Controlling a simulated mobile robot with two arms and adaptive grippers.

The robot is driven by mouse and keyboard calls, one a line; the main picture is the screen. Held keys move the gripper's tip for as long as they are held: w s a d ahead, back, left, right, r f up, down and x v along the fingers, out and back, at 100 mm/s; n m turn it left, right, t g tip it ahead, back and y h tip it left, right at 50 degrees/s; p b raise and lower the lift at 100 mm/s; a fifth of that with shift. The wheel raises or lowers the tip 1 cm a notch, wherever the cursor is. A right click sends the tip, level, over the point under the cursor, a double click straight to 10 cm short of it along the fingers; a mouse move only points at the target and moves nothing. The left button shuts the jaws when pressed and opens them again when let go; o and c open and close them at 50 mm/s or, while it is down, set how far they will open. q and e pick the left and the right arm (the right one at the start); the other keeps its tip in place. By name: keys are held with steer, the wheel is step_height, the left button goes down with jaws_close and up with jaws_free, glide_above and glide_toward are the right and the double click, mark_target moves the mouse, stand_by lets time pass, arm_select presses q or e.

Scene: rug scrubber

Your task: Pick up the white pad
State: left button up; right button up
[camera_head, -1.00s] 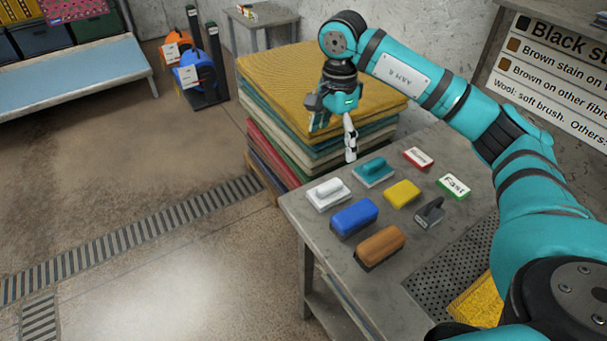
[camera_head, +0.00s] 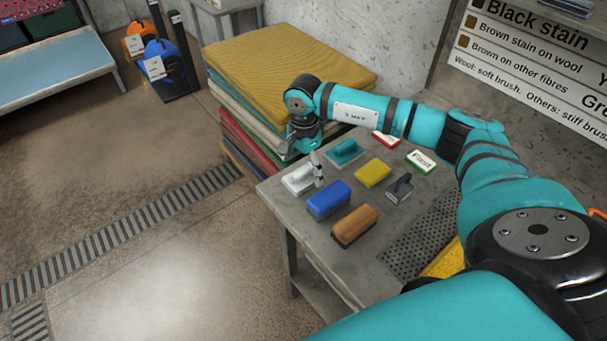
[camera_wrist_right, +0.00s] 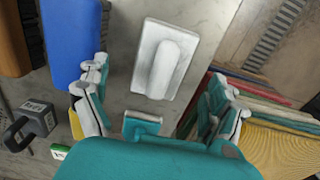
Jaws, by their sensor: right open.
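The white pad (camera_head: 298,181), a flat white block with a raised handle, lies at the table's far left corner. In the right wrist view the white pad (camera_wrist_right: 166,60) shows whole, beyond and between the spread fingers. My right gripper (camera_head: 317,168) is open and empty, just above and beside the pad's right end in the head view. Its fingers (camera_wrist_right: 162,108) also show in the right wrist view, apart from each other. I cannot tell whether a fingertip touches the pad. My left gripper is not in view.
A teal pad (camera_head: 345,151), a blue brush (camera_head: 329,200), a yellow sponge (camera_head: 373,173), an orange-brown brush (camera_head: 354,224) and a grey tool (camera_head: 398,190) stand close by on the grey table (camera_head: 290,217). Stacked rugs (camera_head: 285,72) rise behind the table.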

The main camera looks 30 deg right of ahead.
mark_target(303, 170)
step_height(303, 170, down, 3)
steer(key=shift+w+f+p, duration=0.1)
steer(key=shift+f+p, duration=0.05)
steer(key=shift+p, duration=0.3)
steer(key=shift+f, duration=0.15)
steer(key=c, duration=1.3)
step_height(303, 170, up, 9)
steer(key=b, duration=0.2)
steer(key=shift+f+b, duration=0.15)
steer(key=shift+b, duration=0.15)
steer(key=shift+r, duration=0.7)
